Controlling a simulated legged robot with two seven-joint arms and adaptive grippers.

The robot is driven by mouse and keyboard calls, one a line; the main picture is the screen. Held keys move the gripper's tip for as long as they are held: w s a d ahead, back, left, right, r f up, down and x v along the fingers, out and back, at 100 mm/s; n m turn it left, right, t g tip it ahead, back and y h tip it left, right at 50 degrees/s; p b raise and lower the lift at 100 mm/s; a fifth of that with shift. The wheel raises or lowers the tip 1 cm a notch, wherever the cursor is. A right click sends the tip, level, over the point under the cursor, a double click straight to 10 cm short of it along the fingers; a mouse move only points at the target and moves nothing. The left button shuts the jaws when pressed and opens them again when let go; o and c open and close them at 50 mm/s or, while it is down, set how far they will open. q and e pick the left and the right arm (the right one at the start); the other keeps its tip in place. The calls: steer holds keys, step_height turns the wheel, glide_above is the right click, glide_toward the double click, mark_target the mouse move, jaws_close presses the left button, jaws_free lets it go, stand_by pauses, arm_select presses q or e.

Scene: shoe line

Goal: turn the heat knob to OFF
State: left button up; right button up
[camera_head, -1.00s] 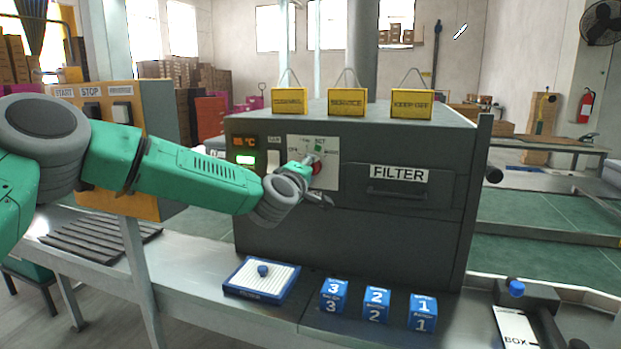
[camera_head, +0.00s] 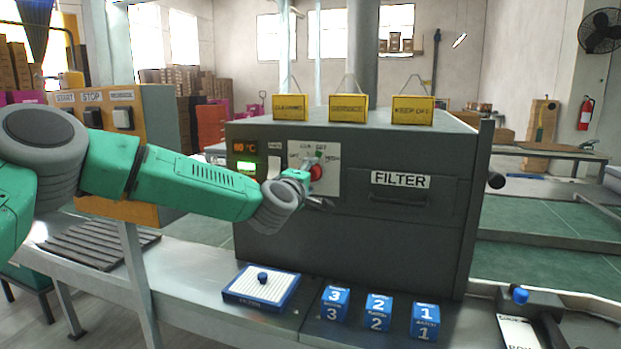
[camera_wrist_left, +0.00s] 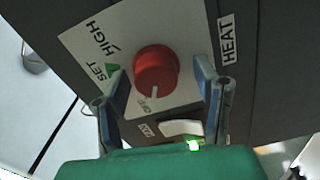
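The red heat knob (camera_head: 317,172) sits on a white dial plate (camera_head: 329,186) on the front of the grey oven. In the left wrist view the knob (camera_wrist_left: 155,70) shows its white pointer mark at the OFF label; HIGH and the green SET triangle lie up and left of it. My left gripper (camera_head: 314,183) is at the dial. In the left wrist view its two blue-padded fingers stand apart on either side of the knob, with gaps between, and hold nothing. My right gripper is not in view.
The oven (camera_head: 340,240) carries three yellow signs on top and a FILTER drawer (camera_head: 400,190) right of the dial. A lit display (camera_head: 244,147) and a white switch are left of the dial. A blue-rimmed tray (camera_head: 289,300) and three blue numbered blocks (camera_head: 379,312) stand on the bench.

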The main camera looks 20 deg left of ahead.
arm_select(q)
steer(key=shift+s+r, duration=0.1)
steer(key=s, duration=1.1)
steer(key=shift+s+a, duration=0.25)
steer(key=shift+s, duration=0.15)
